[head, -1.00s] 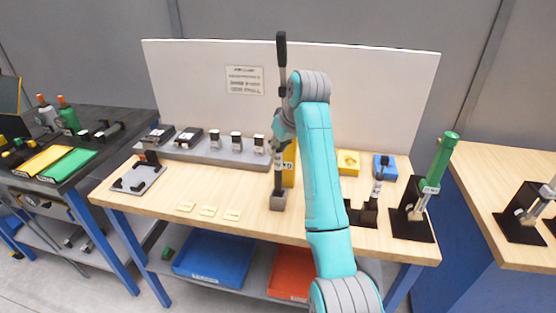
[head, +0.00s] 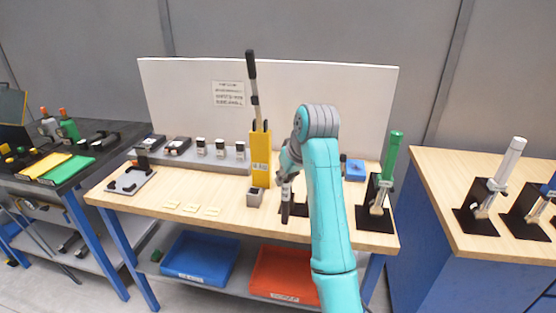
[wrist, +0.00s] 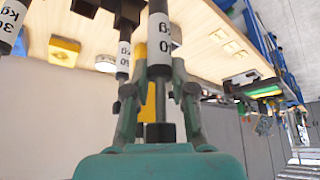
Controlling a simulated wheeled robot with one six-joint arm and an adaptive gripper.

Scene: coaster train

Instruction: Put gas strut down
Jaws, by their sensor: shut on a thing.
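My gripper (head: 288,174) is shut on a dark gas strut (head: 286,203) with a white label, over the right half of the wooden bench. The held strut (wrist: 159,45) runs lengthwise between the fingers in the wrist view. In the head view it hangs about upright, its lower end close to a dark stand (head: 298,208). My arm hides part of that stand, and I cannot tell whether the strut touches it. Two other labelled struts show in the wrist view, one at the top left (wrist: 12,22) and one beside the left finger (wrist: 123,58).
A yellow block (head: 260,158) with a tall black-handled lever (head: 252,75) and a small grey cup (head: 254,196) stand left of my gripper. A green cylinder (head: 391,155) stands on a black holder to the right. Blue (head: 206,262) and orange (head: 282,272) bins sit below.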

